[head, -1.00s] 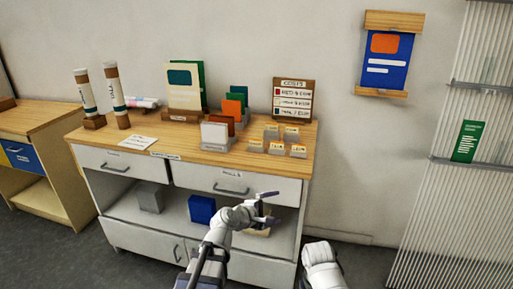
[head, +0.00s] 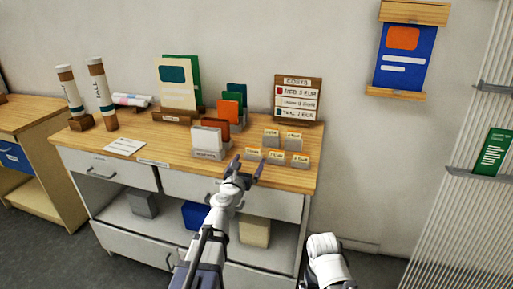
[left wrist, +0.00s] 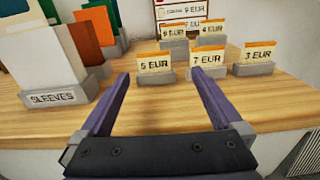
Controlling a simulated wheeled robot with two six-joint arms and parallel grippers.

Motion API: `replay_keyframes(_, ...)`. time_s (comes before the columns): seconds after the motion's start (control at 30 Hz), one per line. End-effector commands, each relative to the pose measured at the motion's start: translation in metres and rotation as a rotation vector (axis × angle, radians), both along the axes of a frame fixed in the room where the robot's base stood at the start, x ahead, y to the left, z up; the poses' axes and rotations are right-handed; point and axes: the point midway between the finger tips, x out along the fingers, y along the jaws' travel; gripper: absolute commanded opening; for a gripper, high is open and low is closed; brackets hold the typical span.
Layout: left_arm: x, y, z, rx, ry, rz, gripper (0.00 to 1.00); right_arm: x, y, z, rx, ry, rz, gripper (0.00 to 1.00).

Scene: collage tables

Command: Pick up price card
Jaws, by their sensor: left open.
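Several price cards stand in small grey holders on the wooden tabletop. In the left wrist view the front row reads 5 EUR (left wrist: 155,64), 7 EUR (left wrist: 207,60) and 3 EUR (left wrist: 258,55); the back row has a card that seems to read 9 EUR (left wrist: 173,32) and a 4 EUR card (left wrist: 211,29). My left gripper (head: 250,164) is open and empty at the front edge of the top. In the left wrist view its fingers (left wrist: 162,78) point toward the 5 EUR and 7 EUR cards, apart from them. My right gripper is not in view; only part of my right arm shows.
A white-card holder labelled SLEEVES (left wrist: 55,97) stands left of the cards. Colored card stands (head: 230,110) and a price board (head: 298,97) are behind. Two upright tubes (head: 102,93) and a paper sheet (head: 124,146) are at the left. Bare wood lies before the front row.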

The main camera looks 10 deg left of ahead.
Motion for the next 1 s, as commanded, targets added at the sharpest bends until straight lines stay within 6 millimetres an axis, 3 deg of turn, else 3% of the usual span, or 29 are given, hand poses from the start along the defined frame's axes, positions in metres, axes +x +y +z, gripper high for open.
replay_keyframes(0.23, 0.002, 0.003, 0.0, -0.021, -0.001, 0.009, 1.0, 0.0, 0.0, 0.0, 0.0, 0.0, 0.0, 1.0)
replay_keyframes(0.5, 0.027, 0.002, 0.0, -0.019, -0.001, 0.008, 1.0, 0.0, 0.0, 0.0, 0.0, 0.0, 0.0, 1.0)
replay_keyframes(0.73, 0.032, 0.003, 0.001, -0.018, 0.0, 0.008, 1.0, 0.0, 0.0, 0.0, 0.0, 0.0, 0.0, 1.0)
replay_keyframes(1.0, 0.07, 0.008, 0.001, -0.018, 0.0, 0.007, 1.0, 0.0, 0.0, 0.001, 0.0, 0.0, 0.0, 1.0)
